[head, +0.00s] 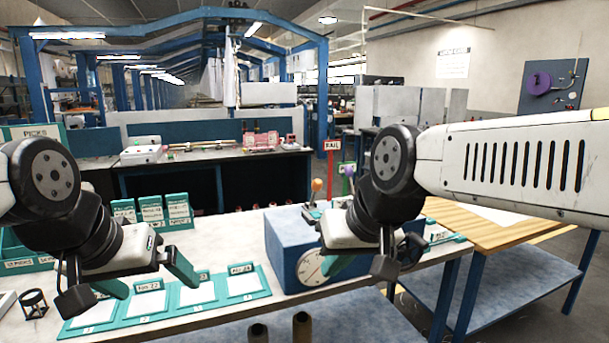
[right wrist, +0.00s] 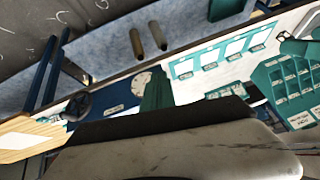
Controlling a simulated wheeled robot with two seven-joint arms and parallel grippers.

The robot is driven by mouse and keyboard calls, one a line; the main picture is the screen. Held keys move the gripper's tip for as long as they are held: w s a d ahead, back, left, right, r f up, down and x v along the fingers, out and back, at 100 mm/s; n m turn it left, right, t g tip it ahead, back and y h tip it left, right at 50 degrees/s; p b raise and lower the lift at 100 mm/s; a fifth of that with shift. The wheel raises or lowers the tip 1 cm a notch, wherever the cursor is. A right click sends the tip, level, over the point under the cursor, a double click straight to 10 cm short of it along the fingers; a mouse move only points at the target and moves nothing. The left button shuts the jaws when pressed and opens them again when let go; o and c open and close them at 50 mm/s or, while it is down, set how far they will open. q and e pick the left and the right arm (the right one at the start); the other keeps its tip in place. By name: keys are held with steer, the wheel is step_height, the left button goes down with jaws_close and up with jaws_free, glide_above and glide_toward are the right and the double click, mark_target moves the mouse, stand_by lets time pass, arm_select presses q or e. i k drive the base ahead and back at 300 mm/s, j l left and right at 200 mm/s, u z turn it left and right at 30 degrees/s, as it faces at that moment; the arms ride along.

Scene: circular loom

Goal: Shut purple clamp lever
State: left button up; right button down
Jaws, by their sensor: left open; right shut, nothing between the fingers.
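The purple clamp lever shows as a purple knob (head: 348,171) on an upright stem above the blue box (head: 285,235), just left of my right wrist. Its lower part and the clamp base are hidden behind my right arm. My right gripper (head: 358,265) is shut and empty, in front of the box's right part and below the purple knob, apart from it. In the right wrist view the dial (right wrist: 143,82) shows beside a teal finger (right wrist: 156,92); I cannot make out the purple lever there. My left gripper (head: 152,287) is open and empty above the table's left part.
An orange-knobbed lever (head: 316,186) stands left of the purple one. A white dial (head: 311,267) is on the box's front. Teal card trays (head: 245,281) lie left of the box. A wooden-topped table (head: 485,225) stands right. A red sign (head: 332,145) stands behind.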

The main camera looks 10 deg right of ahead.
mark_target(348, 169)
steer(key=i+l, duration=0.95)
steer(key=k+l+z, duration=0.05)
steer(key=l, duration=0.05)
